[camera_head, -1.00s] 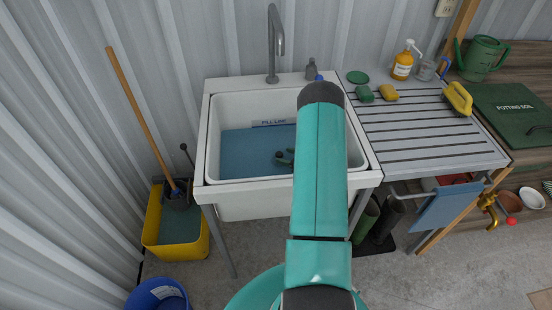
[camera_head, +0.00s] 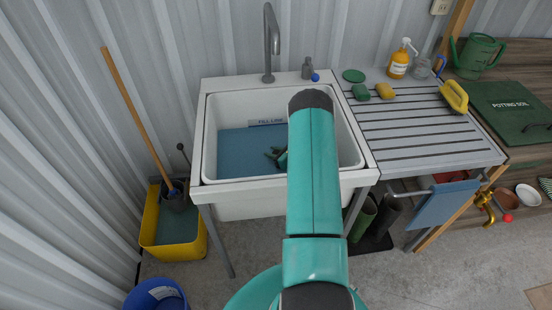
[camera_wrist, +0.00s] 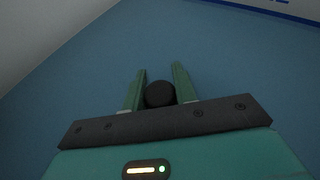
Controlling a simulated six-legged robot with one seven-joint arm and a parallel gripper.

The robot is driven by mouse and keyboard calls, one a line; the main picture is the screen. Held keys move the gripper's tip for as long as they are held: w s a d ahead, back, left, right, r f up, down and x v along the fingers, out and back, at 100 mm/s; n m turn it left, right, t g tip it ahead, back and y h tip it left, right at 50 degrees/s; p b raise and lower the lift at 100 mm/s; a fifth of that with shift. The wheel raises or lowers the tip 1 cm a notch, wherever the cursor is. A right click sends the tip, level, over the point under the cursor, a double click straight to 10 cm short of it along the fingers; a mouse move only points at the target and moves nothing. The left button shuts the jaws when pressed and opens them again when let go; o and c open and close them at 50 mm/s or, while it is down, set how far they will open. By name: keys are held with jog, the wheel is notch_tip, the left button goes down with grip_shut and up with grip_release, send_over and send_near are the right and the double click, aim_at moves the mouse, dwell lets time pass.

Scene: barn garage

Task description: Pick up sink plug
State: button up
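A black round piece, which looks like the sink plug (camera_wrist: 159,95), lies between my fingers in the wrist view. My gripper (camera_wrist: 158,69) is open, with one green finger on each side of it. Small gaps seem to show beside the plug, and I cannot tell whether a finger touches it. In the head view the gripper (camera_head: 275,156) shows low over the blue area inside the white sink (camera_head: 207,140). My arm hides part of the gripper and the sink there, and I cannot make out the plug.
The sink walls surround the gripper, and a grey tap (camera_head: 269,45) stands behind. A yellow mop bucket (camera_head: 172,227) stands at the left.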

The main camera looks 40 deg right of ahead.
notch_tip(320, 180, up, 10)
dwell(0.7)
